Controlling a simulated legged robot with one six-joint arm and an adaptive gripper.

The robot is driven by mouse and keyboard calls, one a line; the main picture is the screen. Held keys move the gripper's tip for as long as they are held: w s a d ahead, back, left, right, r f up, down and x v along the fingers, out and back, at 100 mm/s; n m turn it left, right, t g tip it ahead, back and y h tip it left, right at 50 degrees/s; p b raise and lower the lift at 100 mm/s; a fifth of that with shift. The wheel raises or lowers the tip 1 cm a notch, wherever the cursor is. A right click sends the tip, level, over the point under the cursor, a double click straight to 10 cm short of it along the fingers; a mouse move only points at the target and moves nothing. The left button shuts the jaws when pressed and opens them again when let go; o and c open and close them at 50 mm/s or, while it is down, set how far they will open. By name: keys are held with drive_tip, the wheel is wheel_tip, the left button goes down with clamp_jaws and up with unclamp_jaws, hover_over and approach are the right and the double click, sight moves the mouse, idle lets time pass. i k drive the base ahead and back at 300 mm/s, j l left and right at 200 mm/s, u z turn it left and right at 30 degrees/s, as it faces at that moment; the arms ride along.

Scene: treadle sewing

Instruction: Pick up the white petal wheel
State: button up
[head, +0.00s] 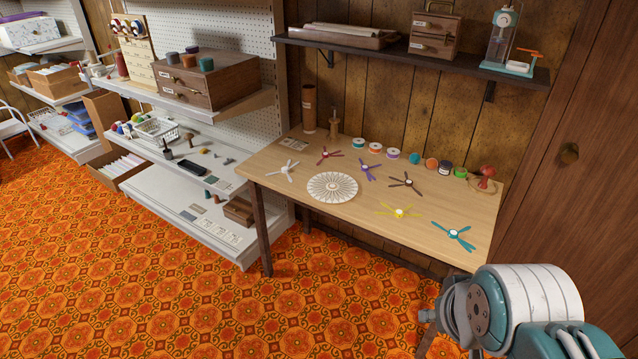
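A round white wheel with many radiating petals (332,187) lies flat on the wooden table (285,205), left of its middle and near the front edge. A smaller white bladed piece (289,169) lies just behind and to the left of it, apart from it. My gripper (430,317) is only partly visible at the lower right, in front of the table and well away from both white pieces. My arm's white and teal links hide much of it, and its fingers cannot be made out clearly. Nothing is seen held in it.
Red, purple, brown, yellow (399,212) and teal (454,235) bladed pieces lie around the table. Several thread spools (374,149) line its back edge, with a red pincushion (486,180) at the right. A dark shelf (400,55) hangs above. White shelving (190,215) stands left; patterned floor in front is clear.

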sight(285, 169)
drive_tip(key=i+j, duration=0.3)
drive_tip(key=i, duration=0.15)
drive_tip(key=i+j+u, duration=0.1)
drive_tip(key=i+j, duration=0.15)
drive_tip(key=i, duration=0.25)
drive_tip(key=i+j, duration=0.25)
drive_tip(key=i, duration=0.2)
drive_tip(key=i+j, duration=0.25)
drive_tip(key=i, duration=0.2)
drive_tip(key=i+j+u, duration=0.1)
drive_tip(key=i+j, duration=0.15)
drive_tip(key=i, duration=0.25)
